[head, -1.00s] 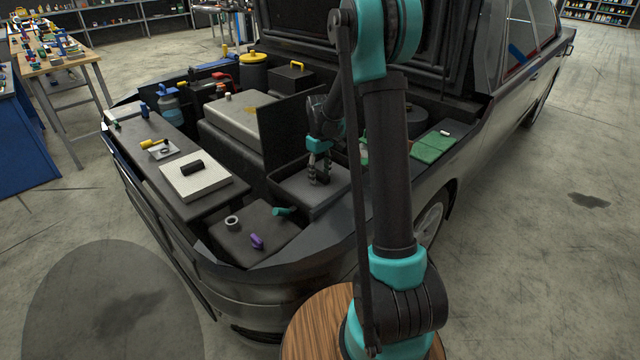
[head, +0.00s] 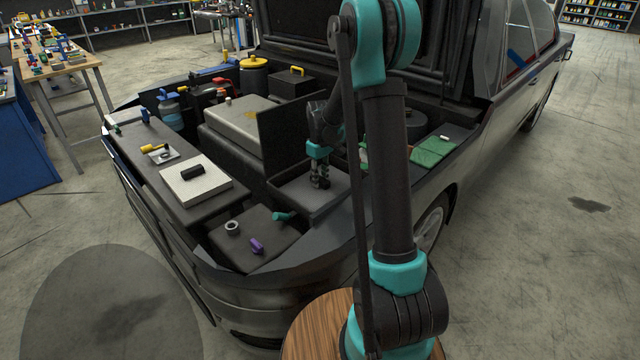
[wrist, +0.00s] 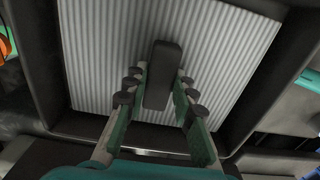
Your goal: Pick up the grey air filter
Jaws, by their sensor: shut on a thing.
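The grey air filter (wrist: 222,45) is a light grey, ribbed rectangular panel with a dark upright handle (wrist: 162,75) at its middle. It lies inside a dark open-topped box (wrist: 36,70). In the head view the box (head: 312,212) sits in the engine bay with its lid (head: 290,132) standing open. My gripper (wrist: 160,84) has its fingers on both sides of the handle and is shut on it. In the head view my gripper (head: 320,181) reaches down into the box; the filter there is partly hidden by my arm.
Left of the box are a white pad (head: 196,180) with a dark cylinder, and a dark cover (head: 250,232) with a ring, a purple piece and a teal piece. A green cloth (head: 433,151) lies on the right fender. The raised hood stands behind.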

